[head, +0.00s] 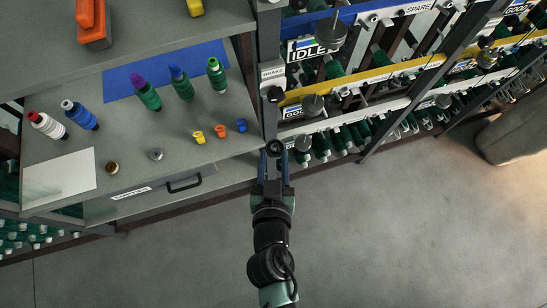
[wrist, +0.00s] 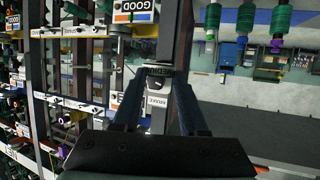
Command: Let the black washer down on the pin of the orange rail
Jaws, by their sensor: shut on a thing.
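My gripper (head: 273,172) is in the middle of the head view, its two blue fingers pointing up the picture. A small dark ring, the black washer (head: 274,148), sits at the fingertips, in front of the rack's post. In the wrist view the fingers (wrist: 158,92) converge on a small dark shape that I cannot make out clearly. The nearest match to an orange rail is a yellow-orange rail (head: 370,77), up and right of my gripper. I cannot clearly pick out a bare pin on it. The washer is apart from this rail.
A grey shelf unit (head: 125,150) on the left holds several thread cones and small coloured parts. A dark post (head: 269,55) with a BRAKE label stands above my gripper. A blue rail (head: 350,14) and a white rail (head: 350,122) flank the yellow-orange one. The floor (head: 400,230) at lower right is clear.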

